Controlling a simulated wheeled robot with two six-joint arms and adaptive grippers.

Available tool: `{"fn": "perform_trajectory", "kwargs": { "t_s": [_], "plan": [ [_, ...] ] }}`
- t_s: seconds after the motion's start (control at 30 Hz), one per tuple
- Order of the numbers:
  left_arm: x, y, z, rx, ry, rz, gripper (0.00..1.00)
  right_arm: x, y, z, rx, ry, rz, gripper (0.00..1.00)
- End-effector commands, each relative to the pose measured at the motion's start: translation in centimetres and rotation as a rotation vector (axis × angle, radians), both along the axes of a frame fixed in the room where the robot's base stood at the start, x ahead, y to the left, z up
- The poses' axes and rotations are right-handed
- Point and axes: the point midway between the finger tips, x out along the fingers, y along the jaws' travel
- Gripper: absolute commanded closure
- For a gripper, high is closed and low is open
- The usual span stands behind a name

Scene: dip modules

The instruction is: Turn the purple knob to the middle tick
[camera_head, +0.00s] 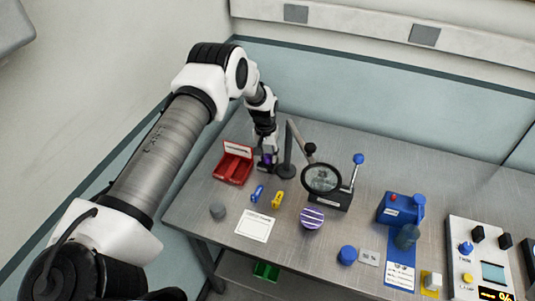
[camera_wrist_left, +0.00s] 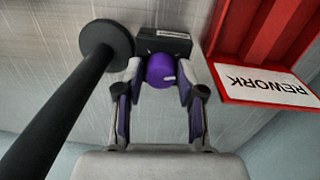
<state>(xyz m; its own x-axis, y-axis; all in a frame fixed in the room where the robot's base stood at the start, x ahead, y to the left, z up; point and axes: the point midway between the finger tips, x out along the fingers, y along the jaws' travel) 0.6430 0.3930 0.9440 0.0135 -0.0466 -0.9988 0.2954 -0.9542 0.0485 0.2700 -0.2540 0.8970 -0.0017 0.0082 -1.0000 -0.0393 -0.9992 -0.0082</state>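The purple knob (camera_wrist_left: 160,70) is a rounded purple piece with a short white mark, on a small dark labelled box (camera_wrist_left: 163,42). In the left wrist view the white mark points to the right. My left gripper (camera_wrist_left: 161,72) points at the knob with one finger on each side. A narrow gap seems to show at each side, so the fingers look open around it. In the head view my left gripper (camera_head: 266,158) hides most of the knob (camera_head: 267,158). The tick marks are not readable. My right gripper is not in view.
A red REWORK bin (camera_head: 233,163) stands left of my gripper. It also shows in the left wrist view (camera_wrist_left: 225,40). A dark post with a round base (camera_head: 286,171) stands close on the right, holding a magnifier (camera_head: 321,178). Blue and yellow pieces lie in front.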

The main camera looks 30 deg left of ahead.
Motion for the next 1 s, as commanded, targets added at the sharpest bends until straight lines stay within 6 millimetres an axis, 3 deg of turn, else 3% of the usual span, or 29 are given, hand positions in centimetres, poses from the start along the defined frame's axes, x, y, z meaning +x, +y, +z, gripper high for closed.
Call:
{"fn": "perform_trajectory", "kwargs": {
  "t_s": [0.03,0.07,0.1,0.57,1.0],
  "plan": [
    [0.0,0.0,0.0,0.000,0.000,0.000,0.86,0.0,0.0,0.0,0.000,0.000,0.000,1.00],
    [0.0,0.0,0.0,0.000,0.000,0.000,0.97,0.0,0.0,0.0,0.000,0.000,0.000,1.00],
    [0.0,0.0,0.0,0.000,0.000,0.000,1.00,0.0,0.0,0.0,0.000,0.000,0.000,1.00],
    [0.0,0.0,-0.3,-0.001,0.002,-0.059,1.00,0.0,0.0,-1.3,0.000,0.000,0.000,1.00],
    [0.0,0.1,-0.6,-0.002,0.001,-0.384,1.00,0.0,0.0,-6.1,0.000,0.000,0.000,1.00]
  ]
}}
